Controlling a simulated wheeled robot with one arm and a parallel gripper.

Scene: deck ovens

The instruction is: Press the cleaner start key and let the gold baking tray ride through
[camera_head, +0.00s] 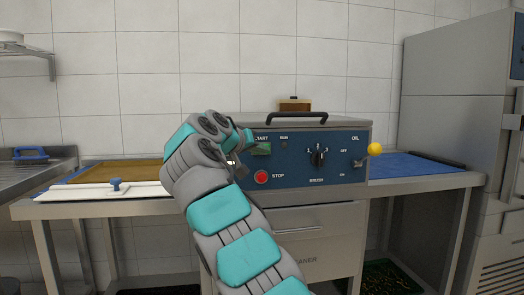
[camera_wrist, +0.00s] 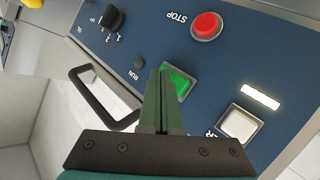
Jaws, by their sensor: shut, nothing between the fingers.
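The cleaner (camera_head: 350,170) is a grey machine with a blue front panel. Its green start key (camera_wrist: 180,83) lies just beyond my fingertips in the wrist view, partly behind them; it also shows in the head view (camera_head: 262,149), close to my gripper. My gripper (camera_wrist: 163,78) is shut and empty, its tips pointing at the key's edge; I cannot tell whether they touch it. The gold baking tray (camera_head: 125,172) lies flat on the table left of the cleaner, partly hidden by my arm. The RUN lamp (camera_wrist: 139,62) looks dark.
On the panel are a red stop button (camera_wrist: 206,26), a white square key (camera_wrist: 239,124) and a black dial (camera_head: 317,158). A yellow-knobbed lever (camera_head: 375,149) sticks out at right. A white guide bar with blue knob (camera_head: 115,187) lies before the tray. The blue outfeed surface (camera_head: 400,166) is clear.

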